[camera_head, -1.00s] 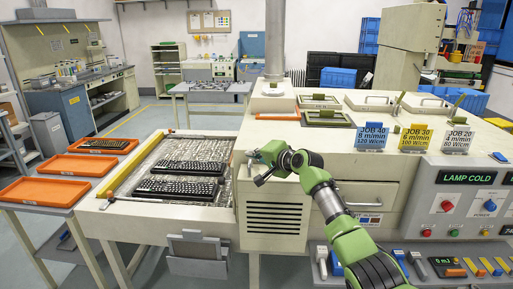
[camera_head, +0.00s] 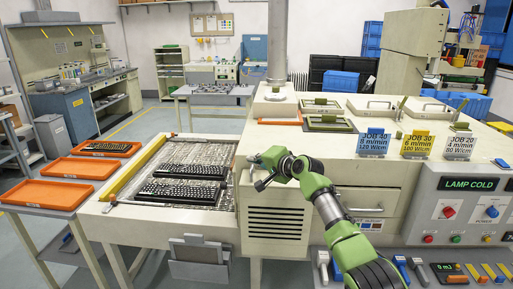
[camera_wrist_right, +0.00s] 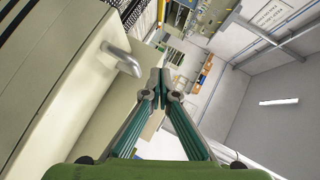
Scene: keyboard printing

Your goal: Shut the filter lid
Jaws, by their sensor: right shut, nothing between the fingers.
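My right gripper (camera_head: 258,172) is shut and empty, beside the upper left front corner of the beige machine (camera_head: 350,170). In the right wrist view its fingertips (camera_wrist_right: 166,88) are together, with a metal handle (camera_wrist_right: 122,58) on a beige surface to their left; they appear apart from it. I cannot tell which is the filter lid. My left gripper is not in view.
Two black keyboards lie on the conveyor (camera_head: 150,215) left of the machine. Job signs (camera_head: 373,143) stand along the machine's front top edge. A control panel (camera_head: 470,210) is at right.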

